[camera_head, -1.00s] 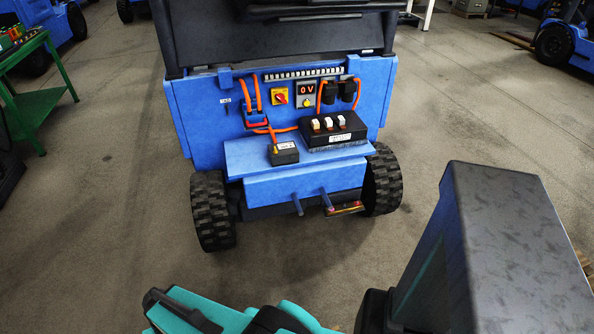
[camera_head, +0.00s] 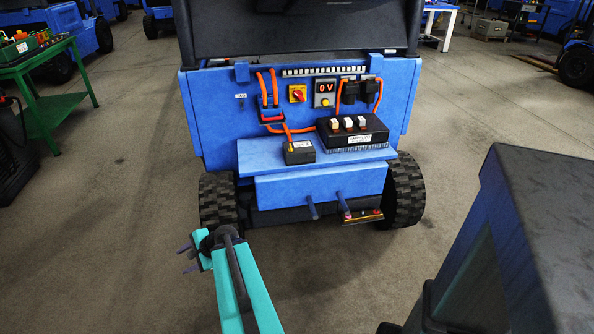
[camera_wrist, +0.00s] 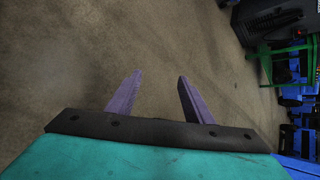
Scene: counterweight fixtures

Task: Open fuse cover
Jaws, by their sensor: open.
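A blue vehicle rear panel (camera_head: 225,121) faces me in the head view. On its ledge stand a small black labelled box (camera_head: 299,152) and a larger black box (camera_head: 352,132) with several pale blocks on top; I cannot tell for certain which part is the fuse cover. My gripper (camera_head: 187,254) is low at the left, in front of the vehicle's left wheel and below the ledge, apart from both boxes. Its purple fingers point left. In the wrist view my gripper (camera_wrist: 158,82) is open and empty over bare floor.
Orange cables (camera_head: 270,88), a red-yellow rotary switch (camera_head: 297,93) and a display reading 0 V (camera_head: 325,87) sit on the panel. Two blue pegs (camera_head: 313,207) stick out below the ledge. A green table (camera_head: 42,76) stands at the left.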

